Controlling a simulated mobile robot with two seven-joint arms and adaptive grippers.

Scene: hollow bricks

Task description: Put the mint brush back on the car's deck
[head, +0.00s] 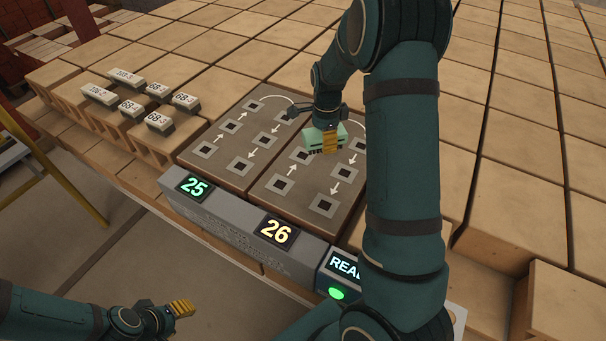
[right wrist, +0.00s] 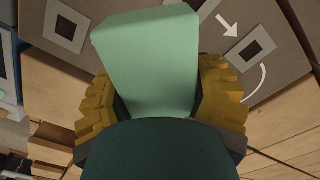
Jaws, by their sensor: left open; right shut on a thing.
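The mint brush (head: 318,139) is a pale green block with a dark lower edge. It also fills the middle of the right wrist view (right wrist: 148,62). My right gripper (head: 329,141) is shut on it, with a yellow ribbed finger on each side in the right wrist view. It holds the brush over the right dark panel (head: 268,188); I cannot tell whether the brush touches the panel. My left gripper (head: 180,309) is open and empty at the lower left, away from the brush. A broad surface of tan blocks (head: 500,150) lies behind and right; I cannot tell whether this is the car's deck.
A left dark panel (head: 215,166) lies beside the right one, both with square sockets and white arrows. Their grey front shows 25 and 26, beside a lit screen (head: 342,266). Several grey numbered tags (head: 160,123) stand on hollow tan bricks at left. My right arm hides the area right of the panels.

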